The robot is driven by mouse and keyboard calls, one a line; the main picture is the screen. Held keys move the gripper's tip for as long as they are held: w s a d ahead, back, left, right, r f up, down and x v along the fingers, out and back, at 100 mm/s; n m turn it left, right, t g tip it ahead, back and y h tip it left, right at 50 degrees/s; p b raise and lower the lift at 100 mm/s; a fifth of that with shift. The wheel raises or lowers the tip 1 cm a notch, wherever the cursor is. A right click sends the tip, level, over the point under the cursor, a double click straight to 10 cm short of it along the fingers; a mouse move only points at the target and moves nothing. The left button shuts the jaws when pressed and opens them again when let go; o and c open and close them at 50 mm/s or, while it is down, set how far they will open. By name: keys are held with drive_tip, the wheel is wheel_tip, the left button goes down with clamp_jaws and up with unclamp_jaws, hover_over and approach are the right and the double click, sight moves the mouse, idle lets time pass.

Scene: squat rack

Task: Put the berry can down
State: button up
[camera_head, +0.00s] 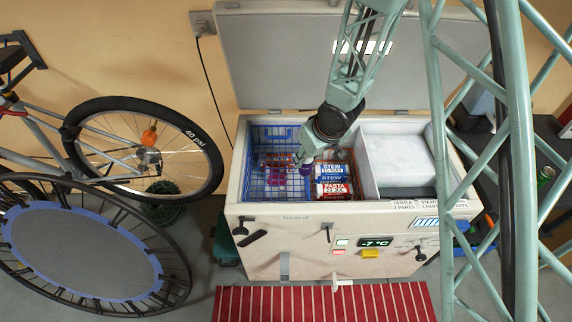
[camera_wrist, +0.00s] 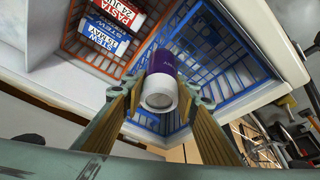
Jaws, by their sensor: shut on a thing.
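The berry can, a purple can with a pale end, is held between the fingers of my gripper (camera_wrist: 160,98). In the wrist view the can (camera_wrist: 161,66) covers part of the blue wire basket (camera_wrist: 198,32). In the head view the purple can (camera_head: 306,169) shows just below my gripper (camera_head: 307,157), near the side where the blue basket (camera_head: 250,163) meets the red basket. Both baskets are inside an open chest freezer (camera_head: 285,243). I cannot tell whether the can touches the basket floor.
The red basket (camera_wrist: 78,42) holds stew and pasta packs (camera_head: 334,190). Red and magenta items (camera_head: 277,178) lie in the blue basket. A white compartment (camera_head: 376,150) is to the right. The freezer lid (camera_head: 280,60) stands open behind. A bicycle wheel (camera_head: 100,125) is at left.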

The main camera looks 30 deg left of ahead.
drive_tip(key=w+d+r+m+t+h, duration=0.1)
drive_tip(key=w+d+r+m, duration=0.2)
drive_tip(key=w+d, duration=0.7)
drive_tip(key=w+d+r+m+h, duration=0.1)
drive_tip(key=d+r+m, duration=0.1)
drive_tip(key=d, duration=1)
drive_tip(key=w+d+r+m+h, duration=0.1)
drive_tip(key=d+m, duration=0.3)
drive_tip(key=d, duration=0.9)
drive_tip(key=w+d+r+m, duration=0.3)
drive_tip(key=d, duration=1)
drive_tip(key=shift+w+d+t+h+b, duration=0.15)
drive_tip(key=shift+d+t+h+b, duration=0.1)
drive_tip(key=shift+t+h+b, duration=0.15)
